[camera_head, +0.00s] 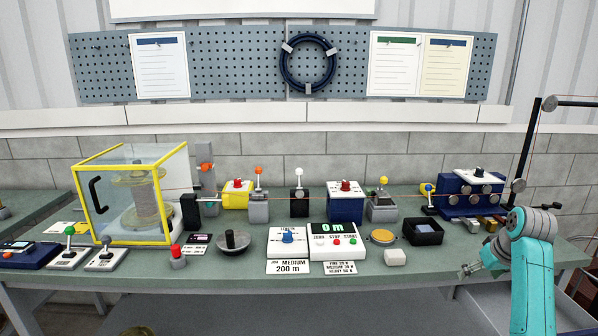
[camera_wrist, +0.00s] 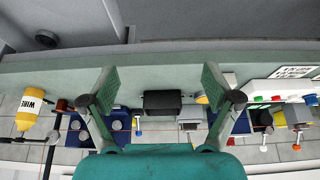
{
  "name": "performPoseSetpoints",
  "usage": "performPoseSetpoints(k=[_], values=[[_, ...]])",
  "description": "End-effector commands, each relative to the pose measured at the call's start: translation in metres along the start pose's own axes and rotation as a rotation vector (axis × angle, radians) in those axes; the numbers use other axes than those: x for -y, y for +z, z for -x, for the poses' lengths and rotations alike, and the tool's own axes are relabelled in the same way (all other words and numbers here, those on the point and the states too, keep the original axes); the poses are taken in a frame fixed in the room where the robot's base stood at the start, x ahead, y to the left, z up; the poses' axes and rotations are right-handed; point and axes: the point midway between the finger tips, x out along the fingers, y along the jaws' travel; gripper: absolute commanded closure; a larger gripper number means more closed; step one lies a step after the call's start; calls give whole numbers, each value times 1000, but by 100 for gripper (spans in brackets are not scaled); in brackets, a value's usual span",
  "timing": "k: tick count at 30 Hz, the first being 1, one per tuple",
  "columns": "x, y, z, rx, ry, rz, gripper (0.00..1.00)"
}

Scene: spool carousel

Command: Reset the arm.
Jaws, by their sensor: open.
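My teal arm stands at the right of the head view, bent, with my gripper (camera_head: 468,270) pointing left at the bench's front edge. In the wrist view my gripper (camera_wrist: 159,72) has its two fingers wide apart, with green pads and nothing between them. The bench (camera_head: 420,272) lies behind and beyond the fingers. A black open box (camera_head: 423,231) stands on the bench to the upper left of my gripper; it also shows in the wrist view (camera_wrist: 162,102), between the fingers in the picture but farther off.
A white block (camera_head: 395,257) lies left of my gripper. A blue roller unit (camera_head: 463,206) stands behind it. A control panel (camera_head: 337,242), dial panel (camera_head: 288,240) and yellow-framed spool case (camera_head: 137,193) fill the bench leftward. A wire post (camera_head: 524,150) rises at the right.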

Motion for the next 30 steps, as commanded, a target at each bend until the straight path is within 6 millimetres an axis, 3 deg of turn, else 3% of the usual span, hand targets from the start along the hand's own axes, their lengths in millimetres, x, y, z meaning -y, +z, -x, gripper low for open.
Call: performPoseSetpoints(k=[11,15,21,30], values=[[35,48,-78,-62,18,-17,12],[59,84,-119,-105,32,-26,12],[96,141,-165,-175,50,-39,12],[149,236,-203,-278,74,-53,12]])
